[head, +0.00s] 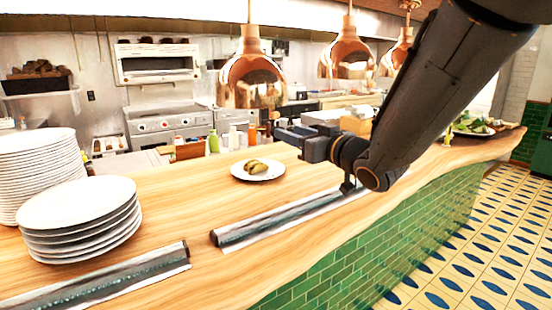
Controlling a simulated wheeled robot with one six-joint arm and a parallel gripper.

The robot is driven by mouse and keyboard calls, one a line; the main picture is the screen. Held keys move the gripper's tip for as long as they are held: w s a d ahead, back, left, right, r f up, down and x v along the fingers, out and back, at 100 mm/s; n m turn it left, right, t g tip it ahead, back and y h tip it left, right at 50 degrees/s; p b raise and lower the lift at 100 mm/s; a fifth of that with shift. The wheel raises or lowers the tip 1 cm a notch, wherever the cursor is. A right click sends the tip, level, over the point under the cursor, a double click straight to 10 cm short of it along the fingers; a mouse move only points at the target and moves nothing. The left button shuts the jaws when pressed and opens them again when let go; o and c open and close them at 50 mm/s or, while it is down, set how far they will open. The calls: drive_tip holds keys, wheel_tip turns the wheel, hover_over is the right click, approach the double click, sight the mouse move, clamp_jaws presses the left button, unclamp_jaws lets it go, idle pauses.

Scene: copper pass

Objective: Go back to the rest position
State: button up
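My arm comes in from the upper right over the wooden counter (190,215). My gripper (314,149) is at the arm's far end, above the counter's middle, to the right of a white plate (240,176) with a few greenish-brown pieces of food (256,166) on it. The gripper is apart from the plate in the picture. Its fingers are too small and too hidden to tell if they are open or shut, and I see no object in it.
Plate stacks (80,215) stand at the left. Two long metal strips (285,217) lie along the counter's front. Copper lamps (254,80) hang above. A platter of greens (478,131) sits at the far right. Tiled floor (490,250) is open at the lower right.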

drive_tip(key=s+d+f+m+g+h, duration=0.3)
drive_tip(key=d+f+h, duration=0.25)
drive_tip(key=f, duration=0.35)
drive_tip(key=s+d+f+m+g+h, duration=0.2)
drive_tip(key=s+d+f+g+h, duration=0.15)
drive_tip(key=d+f, duration=0.45)
drive_tip(key=s+f+m+g, duration=0.1)
drive_tip(key=s+f+g, duration=0.2)
drive_tip(key=s, duration=0.6)
drive_tip(key=s+d+f+g+h, duration=0.1)
drive_tip(key=s+f+g, duration=0.3)
drive_tip(key=s+f, duration=0.3)
drive_tip(key=s, duration=0.2)
drive_tip(key=shift+s+d+f+m, duration=0.2)
drive_tip(key=shift+s+d+m, duration=0.05)
drive_tip(key=shift+s+m, duration=0.15)
